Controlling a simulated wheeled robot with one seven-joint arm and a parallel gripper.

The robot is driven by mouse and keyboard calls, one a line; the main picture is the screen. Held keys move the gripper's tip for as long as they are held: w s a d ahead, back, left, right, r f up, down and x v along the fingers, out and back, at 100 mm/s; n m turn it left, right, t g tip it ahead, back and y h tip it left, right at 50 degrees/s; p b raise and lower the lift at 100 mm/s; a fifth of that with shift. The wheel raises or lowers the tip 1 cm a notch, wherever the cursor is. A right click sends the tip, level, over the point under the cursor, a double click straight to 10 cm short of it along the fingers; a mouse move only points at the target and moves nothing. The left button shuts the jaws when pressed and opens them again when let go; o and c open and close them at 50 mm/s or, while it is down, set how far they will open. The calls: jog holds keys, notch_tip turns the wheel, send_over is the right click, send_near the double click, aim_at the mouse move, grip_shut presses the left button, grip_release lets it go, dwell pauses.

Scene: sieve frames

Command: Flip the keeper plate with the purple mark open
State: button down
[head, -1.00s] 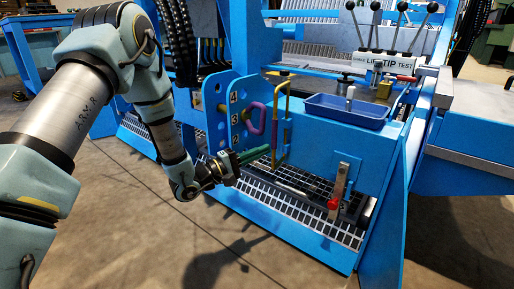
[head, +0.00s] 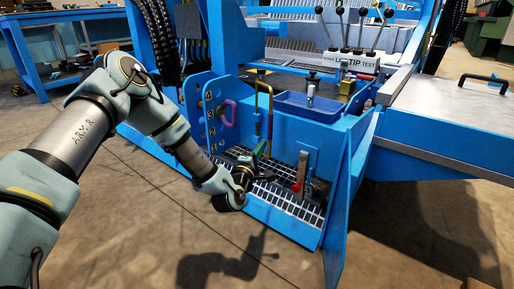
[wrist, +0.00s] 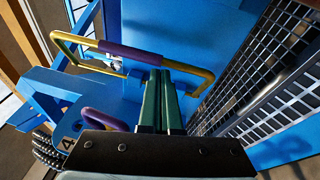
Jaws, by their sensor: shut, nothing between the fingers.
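A yellow U-shaped bar (head: 257,100) with a purple sleeve (head: 270,125) stands at the blue frame's side, beside the numbered blue plate. It is the purple-marked part that I see most clearly; I cannot tell which surface is the keeper plate. In the wrist view the yellow bar (wrist: 190,68) and its purple sleeve (wrist: 130,52) cross above my fingers. My gripper (head: 264,145) is shut and empty, its green fingers pointing up towards the bar's lower part. In the wrist view the fingertips (wrist: 158,75) overlap the bar's right part; I cannot tell whether they touch.
A purple loop handle (head: 230,113) sits on the numbered plate (head: 210,128), close to my gripper. A blue tray (head: 307,114) is on top. Open floor lies in front.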

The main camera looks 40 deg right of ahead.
jog(key=shift+s+d+n+t+y, duration=0.2)
jog(key=shift+s+d+t, duration=0.1)
jog(key=shift+d, duration=0.25)
jog(key=shift+s+d+n+t+y, duration=0.1)
jog(key=shift+s+d+n+t, duration=0.15)
jog(key=shift+d, duration=0.25)
